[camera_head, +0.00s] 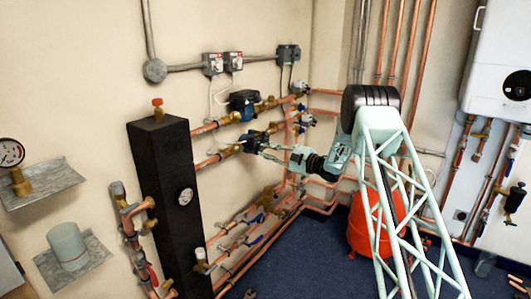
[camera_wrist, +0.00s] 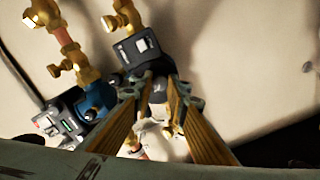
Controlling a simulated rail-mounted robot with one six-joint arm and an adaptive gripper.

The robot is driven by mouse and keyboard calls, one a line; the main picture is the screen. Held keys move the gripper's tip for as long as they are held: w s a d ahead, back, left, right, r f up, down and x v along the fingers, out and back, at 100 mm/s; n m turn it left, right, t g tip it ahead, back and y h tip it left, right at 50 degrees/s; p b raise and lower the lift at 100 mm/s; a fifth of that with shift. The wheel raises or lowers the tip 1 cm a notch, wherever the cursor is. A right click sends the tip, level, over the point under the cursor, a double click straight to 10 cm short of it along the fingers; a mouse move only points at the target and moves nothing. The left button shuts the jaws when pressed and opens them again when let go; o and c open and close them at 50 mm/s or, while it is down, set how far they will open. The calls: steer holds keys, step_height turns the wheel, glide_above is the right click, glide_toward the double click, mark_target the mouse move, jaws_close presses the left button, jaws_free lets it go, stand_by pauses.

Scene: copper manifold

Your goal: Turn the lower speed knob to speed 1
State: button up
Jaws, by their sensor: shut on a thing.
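The lower pump (camera_head: 250,141), dark with a blue part, sits on the lower copper pipe to the right of the black manifold. My gripper (camera_head: 264,148) reaches in from the right, its tips at the front of this pump. In the wrist view the pump's dark housing (camera_wrist: 135,50) has a small grey label. My gripper (camera_wrist: 160,85) is shut on the lower speed knob, a dark part between the fingertips. The fingers hide most of the knob, so its setting cannot be read.
The upper pump (camera_head: 243,104) sits just above; in the wrist view a blue pump with a grey box (camera_wrist: 62,122) is at left. Brass fittings (camera_wrist: 127,15) are close by. The black manifold (camera_head: 160,195) stands left, and a red vessel (camera_head: 362,228) is on the floor.

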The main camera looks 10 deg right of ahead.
steer(key=o, duration=0.8)
steer(key=shift+o, duration=0.2)
steer(key=shift+d, duration=0.1)
steer(key=v, duration=1.1)
steer(key=shift+s+d, duration=0.25)
steer(key=shift+s, duration=0.05)
steer(key=shift+r, duration=0.2)
